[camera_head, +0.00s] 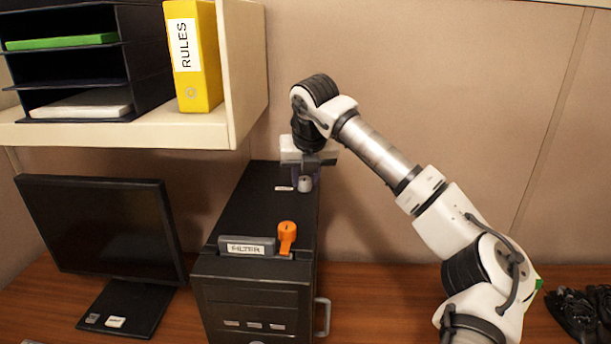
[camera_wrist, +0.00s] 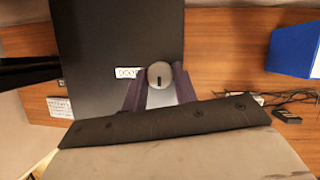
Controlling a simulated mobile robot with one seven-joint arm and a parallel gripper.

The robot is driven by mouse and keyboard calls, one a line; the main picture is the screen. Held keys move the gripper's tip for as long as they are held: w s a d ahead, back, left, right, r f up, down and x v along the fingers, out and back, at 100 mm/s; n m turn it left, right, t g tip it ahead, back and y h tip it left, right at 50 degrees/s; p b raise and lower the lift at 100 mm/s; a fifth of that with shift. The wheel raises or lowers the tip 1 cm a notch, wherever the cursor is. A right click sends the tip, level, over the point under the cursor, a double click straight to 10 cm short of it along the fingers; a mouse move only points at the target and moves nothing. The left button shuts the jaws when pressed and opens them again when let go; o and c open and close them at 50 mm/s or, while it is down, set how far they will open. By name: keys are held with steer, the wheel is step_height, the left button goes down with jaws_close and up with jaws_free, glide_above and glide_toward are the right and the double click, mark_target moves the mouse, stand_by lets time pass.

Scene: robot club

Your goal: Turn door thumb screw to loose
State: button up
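The door thumb screw is a small round grey knob (camera_head: 305,184) on top of the black machine (camera_head: 262,208), near its back right corner. In the wrist view the knob (camera_wrist: 160,75) shows a dark slot running up and down, with a white DOOR label (camera_wrist: 129,73) on its left. My gripper (camera_head: 304,173) points down at the knob. Its two purple fingers (camera_wrist: 161,82) stand apart, one on each side of the knob. I see no clear grip on it; whether the fingertips touch it is hard to tell.
An orange lever (camera_head: 287,236) and a FILTER plate (camera_head: 246,246) sit at the machine's front top. A shelf (camera_head: 130,134) with a yellow RULES binder (camera_head: 194,55) overhangs on the left. A monitor (camera_head: 100,225) stands left of the machine. A blue object (camera_wrist: 294,50) lies right.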

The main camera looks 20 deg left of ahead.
steer(key=c, duration=0.3)
steer(key=n+g+y, duration=0.1)
steer(key=n, duration=0.2)
steer(key=shift+w+d+n, duration=0.1)
steer(key=shift+d+n, duration=0.05)
steer(key=shift+n, duration=0.25)
steer(key=n, duration=0.2)
steer(key=n+g+y, duration=0.1)
steer(key=n, duration=0.1)
steer(key=shift+w+g, duration=0.1)
steer(key=shift+g, duration=0.2)
steer(key=n+g, duration=0.1)
steer(key=n, duration=0.4)
steer(key=shift+w+g, duration=0.15)
steer(key=shift+g, duration=0.25)
steer(key=shift+w+n+g, duration=0.1)
steer(key=shift+n+g, duration=0.8)
steer(key=shift+n, duration=1.7)
steer(key=shift+h, duration=0.3)
